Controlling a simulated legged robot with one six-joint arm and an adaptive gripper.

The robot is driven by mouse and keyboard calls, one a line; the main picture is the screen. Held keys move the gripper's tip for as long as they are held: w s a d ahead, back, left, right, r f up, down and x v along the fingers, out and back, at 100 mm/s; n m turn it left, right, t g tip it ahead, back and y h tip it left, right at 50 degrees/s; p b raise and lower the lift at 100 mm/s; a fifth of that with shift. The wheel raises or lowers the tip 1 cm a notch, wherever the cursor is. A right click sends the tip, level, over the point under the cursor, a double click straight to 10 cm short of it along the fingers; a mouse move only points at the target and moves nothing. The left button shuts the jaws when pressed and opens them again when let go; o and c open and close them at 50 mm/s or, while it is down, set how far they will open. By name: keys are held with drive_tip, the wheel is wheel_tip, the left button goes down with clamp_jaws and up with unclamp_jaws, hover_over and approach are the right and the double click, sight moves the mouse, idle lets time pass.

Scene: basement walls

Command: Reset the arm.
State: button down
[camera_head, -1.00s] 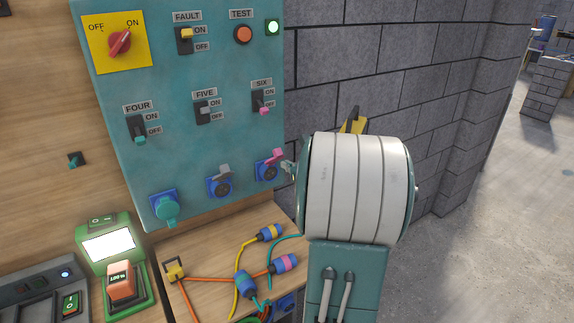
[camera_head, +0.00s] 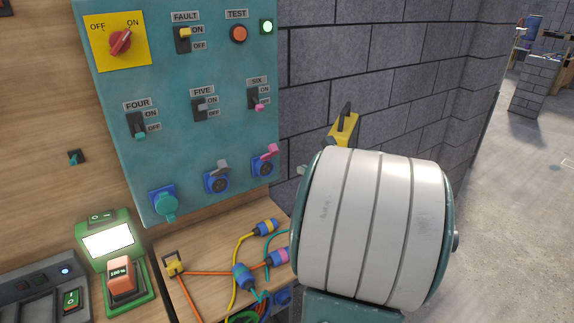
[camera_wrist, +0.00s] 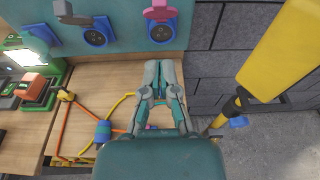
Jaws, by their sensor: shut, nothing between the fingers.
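My gripper (camera_wrist: 163,75) is shut and empty in the wrist view, its fingertips together. It points at the lower edge of the teal switch panel (camera_wrist: 120,50), below the pink-lidded socket (camera_wrist: 160,30). I cannot tell from the wrist view how far the fingertips are from the panel.
A wooden ledge (camera_head: 195,262) below the panel holds cables and plugs. A lit green device (camera_head: 108,245) stands at the left. A grey block wall (camera_head: 385,70) is behind my arm; open floor (camera_head: 515,220) lies at the right. A yellow object (camera_wrist: 280,50) is close on the wrist view's right.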

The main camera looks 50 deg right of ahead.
drive_tip(key=w+a+n+g+y, duration=0.2)
drive_tip(key=a+n+g+y, duration=0.15)
drive_tip(key=a+n, duration=0.8)
drive_tip(key=w+a+n+g+y, duration=0.2)
drive_tip(key=a+n+y, duration=0.4)
drive_tip(key=a, duration=1)
drive_tip(key=s+a+f+n+g+h, duration=0.1)
drive_tip(key=s+a+n+g+h, duration=0.1)
drive_tip(key=s+a+n, duration=0.4)
drive_tip(key=s+a+n+g+h, duration=0.2)
drive_tip(key=s+a+n, duration=0.4)
drive_tip(key=n, duration=1)
drive_tip(key=shift+f+h, duration=0.4)
drive_tip(key=shift+h, duration=0.05)
drive_tip(key=shift+d, duration=0.2)
drive_tip(key=shift+a, duration=0.1)
